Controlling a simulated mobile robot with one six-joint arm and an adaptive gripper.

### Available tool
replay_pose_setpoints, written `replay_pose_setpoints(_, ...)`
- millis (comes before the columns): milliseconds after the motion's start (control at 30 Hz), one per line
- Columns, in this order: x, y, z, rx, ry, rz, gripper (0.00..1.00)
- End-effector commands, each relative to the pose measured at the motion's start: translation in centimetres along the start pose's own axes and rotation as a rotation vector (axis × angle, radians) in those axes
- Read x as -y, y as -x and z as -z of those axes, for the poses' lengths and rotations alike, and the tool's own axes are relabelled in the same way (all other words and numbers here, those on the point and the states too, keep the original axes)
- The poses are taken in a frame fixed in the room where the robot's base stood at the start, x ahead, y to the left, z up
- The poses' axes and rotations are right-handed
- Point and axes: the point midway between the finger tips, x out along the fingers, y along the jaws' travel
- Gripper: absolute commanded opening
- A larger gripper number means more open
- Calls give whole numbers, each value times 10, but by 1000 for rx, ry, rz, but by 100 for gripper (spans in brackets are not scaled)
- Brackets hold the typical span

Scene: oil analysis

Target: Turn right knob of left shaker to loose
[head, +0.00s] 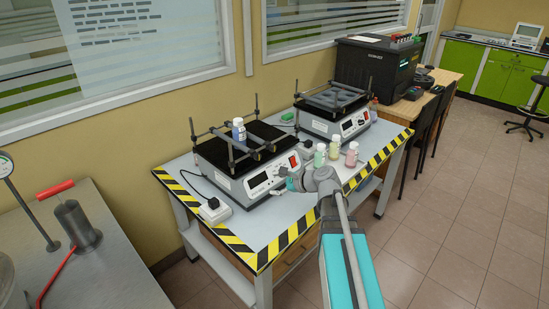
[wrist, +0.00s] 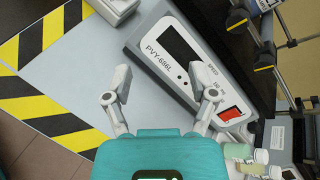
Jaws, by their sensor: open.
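The left shaker (head: 245,163) is a white box with a black top platform and metal rods, on the striped table. Its front panel (wrist: 165,45) fills the middle of the wrist view, tilted, with a dark display and a red switch (wrist: 229,113). Black knobs show on its rods, one upper (wrist: 237,18) and one lower (wrist: 263,60); I cannot tell which is the right knob. My gripper (wrist: 163,82) is open and empty in front of the panel, its right finger overlapping the panel in view. In the head view my arm hides part of the gripper.
The right shaker (head: 335,117) is behind to the right. Several small bottles, including a pink one (head: 352,154), stand right of my gripper.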

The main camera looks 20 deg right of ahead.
Motion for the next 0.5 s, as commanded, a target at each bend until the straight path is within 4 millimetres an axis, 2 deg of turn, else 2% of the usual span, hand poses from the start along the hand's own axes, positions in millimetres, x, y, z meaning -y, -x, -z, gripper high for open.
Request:
replay_pose_setpoints(33, 9, 1, 15, 26, -90, 59, 74)
replay_pose_setpoints(300, 65, 34, 52, 219, -554, 320, 74)
replay_pose_setpoints(500, 84, 51, 64, 308, -718, 399, 74)
